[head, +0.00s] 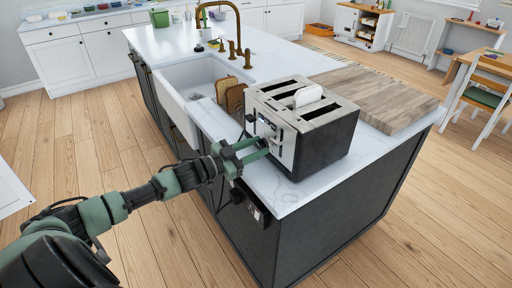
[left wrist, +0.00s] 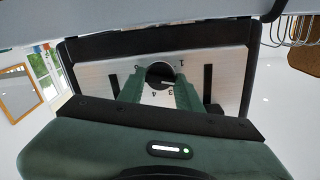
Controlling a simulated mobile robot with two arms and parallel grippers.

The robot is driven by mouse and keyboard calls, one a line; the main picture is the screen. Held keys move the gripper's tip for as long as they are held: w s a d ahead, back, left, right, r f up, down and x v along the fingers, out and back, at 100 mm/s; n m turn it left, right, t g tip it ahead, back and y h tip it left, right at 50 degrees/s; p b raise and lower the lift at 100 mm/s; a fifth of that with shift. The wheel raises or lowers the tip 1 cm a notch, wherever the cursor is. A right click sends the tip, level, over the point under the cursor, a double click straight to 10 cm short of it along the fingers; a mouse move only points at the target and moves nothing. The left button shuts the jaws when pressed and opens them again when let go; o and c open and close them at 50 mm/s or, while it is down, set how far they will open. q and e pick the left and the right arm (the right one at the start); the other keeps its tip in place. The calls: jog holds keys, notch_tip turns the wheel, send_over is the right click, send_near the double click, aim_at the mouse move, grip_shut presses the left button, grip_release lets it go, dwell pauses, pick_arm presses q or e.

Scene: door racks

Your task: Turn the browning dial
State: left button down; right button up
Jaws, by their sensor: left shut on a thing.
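The toaster (head: 331,138) stands on the island worktop, with a steel front and dark sides. A pale slice (head: 308,95) sits in one of its top slots. The round black browning dial (left wrist: 160,73) is on the steel front panel (left wrist: 95,75) in the left wrist view, with numbers around it and a light mark pointing towards the 3. My left gripper (head: 262,149) is at the toaster's front; in the left wrist view its green fingers (left wrist: 160,88) are closed on both sides of the dial. In the head view the fingers hide the dial. My right gripper is not in view.
A wooden board (head: 380,95) lies right behind the toaster. The white sink (head: 172,88) with a brass tap (head: 237,20) is left of it, with brown bread-like slices (head: 232,96) nearby. A black socket box (head: 252,206) sits on the island's side below my gripper.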

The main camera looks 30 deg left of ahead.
pick_arm(q)
jog(key=m, duration=0.4)
jog(key=shift+m, duration=0.3)
jog(key=m+b, duration=0.1)
jog(key=m, duration=0.4)
jog(key=shift+b, duration=0.3)
jog(key=shift+m, duration=0.3)
jog(key=c, duration=1)
grip_release()
jog(key=shift+o, duration=0.2)
jog(key=shift+s+a+f, duration=0.1)
jog(key=shift+s, duration=0.2)
jog(key=b+v, duration=0.1)
jog(key=v, duration=0.6)
